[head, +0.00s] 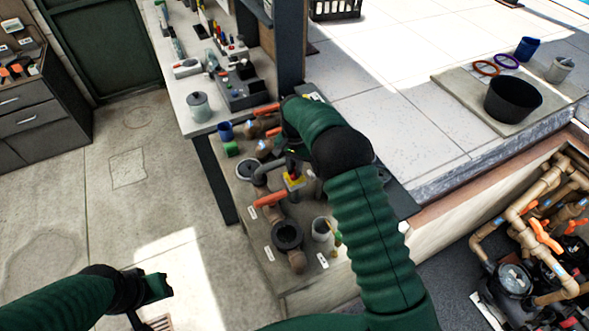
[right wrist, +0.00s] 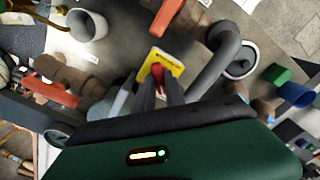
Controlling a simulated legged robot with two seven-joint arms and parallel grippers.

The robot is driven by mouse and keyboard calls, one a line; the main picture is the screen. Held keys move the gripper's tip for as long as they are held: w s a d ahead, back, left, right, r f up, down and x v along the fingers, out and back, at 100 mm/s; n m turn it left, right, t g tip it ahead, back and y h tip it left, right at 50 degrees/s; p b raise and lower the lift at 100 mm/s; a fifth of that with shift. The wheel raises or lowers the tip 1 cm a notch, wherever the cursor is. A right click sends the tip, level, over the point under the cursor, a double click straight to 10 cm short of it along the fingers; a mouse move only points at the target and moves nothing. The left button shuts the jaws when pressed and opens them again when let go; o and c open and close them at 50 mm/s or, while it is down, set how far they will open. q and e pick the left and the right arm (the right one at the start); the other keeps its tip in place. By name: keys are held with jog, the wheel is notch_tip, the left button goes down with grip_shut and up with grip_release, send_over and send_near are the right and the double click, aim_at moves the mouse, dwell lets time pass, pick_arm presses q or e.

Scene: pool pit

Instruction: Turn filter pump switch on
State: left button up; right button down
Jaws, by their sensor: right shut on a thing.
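The filter pump switch is a red knob (right wrist: 157,70) on a yellow plate (right wrist: 173,64), seen in the right wrist view. The yellow plate also shows in the head view (head: 294,182), among the pipes on the low bench. My right gripper (right wrist: 160,84) has its fingers closed on the red knob, with the plate around it. The fingers hide part of the knob, so its exact turn angle cannot be told. In the head view my right gripper (head: 292,168) is partly hidden by my forearm. My left gripper (head: 155,288) is low at the left, away from the bench; its fingers are unclear.
Orange-handled valves (head: 270,199), a grey curved pipe (right wrist: 214,72) and a white cup (right wrist: 87,25) crowd the switch. A blue cup (head: 225,131) and a green block (head: 231,148) stand behind. The concrete floor at left is clear. A pit with pipes (head: 540,235) lies at right.

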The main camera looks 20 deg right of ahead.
jog(key=m, duration=0.4)
jog(key=shift+s+a+f, duration=0.1)
jog(key=shift+s+f, duration=0.05)
jog(key=shift+f, duration=0.05)
jog(key=shift+m, duration=2.3)
jog(key=c, duration=1.4)
grip_release()
jog(key=shift+r, duration=0.1)
